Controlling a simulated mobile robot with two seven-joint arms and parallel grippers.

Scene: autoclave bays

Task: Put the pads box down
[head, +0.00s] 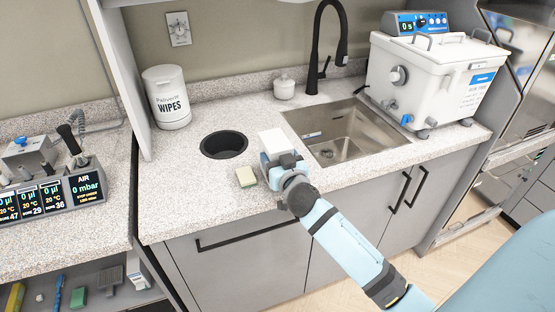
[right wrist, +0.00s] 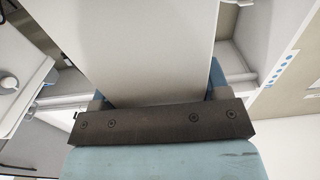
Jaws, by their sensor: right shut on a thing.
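The pads box is a plain white box (head: 272,142) at the front of the speckled counter, between the round black opening and the sink. My right gripper (head: 280,162) is shut on it, with the blue arm reaching in from the lower right. In the right wrist view the box (right wrist: 150,50) fills the space between the fingers as a pale grey-white face. I cannot tell whether its underside touches the counter, because the gripper hides it. My left gripper is not in view.
A wipes tub (head: 167,98) and white sterilizer (head: 430,80) stand farther back. The left counter (head: 185,200) is clear.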

